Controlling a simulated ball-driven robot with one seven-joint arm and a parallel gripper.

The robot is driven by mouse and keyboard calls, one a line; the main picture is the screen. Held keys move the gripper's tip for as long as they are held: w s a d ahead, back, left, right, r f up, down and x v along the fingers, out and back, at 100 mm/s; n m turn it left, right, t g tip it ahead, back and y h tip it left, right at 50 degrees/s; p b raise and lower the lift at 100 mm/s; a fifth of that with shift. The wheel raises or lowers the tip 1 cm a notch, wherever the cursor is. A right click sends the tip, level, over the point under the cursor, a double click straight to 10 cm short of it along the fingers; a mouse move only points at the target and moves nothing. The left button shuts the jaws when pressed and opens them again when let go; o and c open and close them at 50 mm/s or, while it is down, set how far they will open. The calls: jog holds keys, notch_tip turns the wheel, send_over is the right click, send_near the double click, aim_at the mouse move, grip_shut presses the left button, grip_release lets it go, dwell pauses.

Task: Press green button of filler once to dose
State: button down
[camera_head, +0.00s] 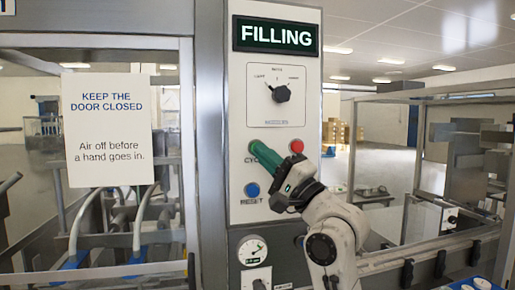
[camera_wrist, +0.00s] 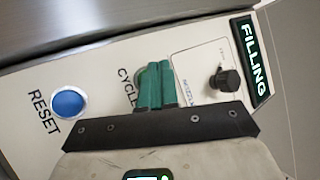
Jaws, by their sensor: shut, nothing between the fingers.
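My gripper (camera_head: 258,150) has green fingers and reaches up and left to the white filler panel (camera_head: 240,100) under the lit FILLING sign. In the wrist view its two green fingers (camera_wrist: 157,70) lie side by side, shut with nothing between them. The tips are over the spot marked CYCLE. The green button (camera_wrist: 139,88) there is mostly hidden behind the fingers, with a green edge showing beside them. I cannot tell whether the tips touch or press it.
A red button (camera_head: 297,146) is right of the fingers. A blue RESET button (camera_head: 252,190) is below. A black selector knob (camera_head: 281,93) is above, and a gauge (camera_head: 252,250) is lower down. A guard door with a sign (camera_head: 108,130) stands left.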

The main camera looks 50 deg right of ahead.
jog(key=shift+s+a+p, duration=0.35)
jog(key=shift+s+a, duration=0.35)
jog(key=shift+s, duration=0.35)
jog(key=shift+s+a+p, duration=0.35)
jog(key=shift+s+a, duration=0.35)
jog(key=shift+s, duration=0.35)
jog(key=w+a+f+n+g, duration=0.2)
jog(key=f+g, duration=0.1)
jog(key=f, duration=0.8)
jog(key=w+a+f+n+g, duration=0.1)
jog(key=w+a+f+g, duration=0.2)
jog(key=f, duration=0.8)
jog(key=s+a+f+n+g, duration=0.2)
jog(key=f+g, duration=0.1)
jog(key=f, duration=0.5)
jog(key=s+a+f+n+g, duration=0.2)
jog(key=s+a+f+g, duration=0.1)
jog(key=f, duration=0.5)
jog(key=s+a+f+n+g, duration=0.2)
jog(key=s+f+n+g, duration=0.2)
jog(key=s+f, duration=0.6)
jog(key=s+a+f+n+g+b, duration=0.1)
jog(key=s+f+n+g, duration=0.4)
jog(key=s+f, duration=0.6)
jog(key=s+a+g, duration=0.1)
jog(key=s+g, duration=0.1)
jog(key=s, duration=0.1)
jog(key=shift+s+a+f, duration=0.15)
jog(key=shift+s+f, duration=0.05)
jog(key=shift+f, duration=0.05)
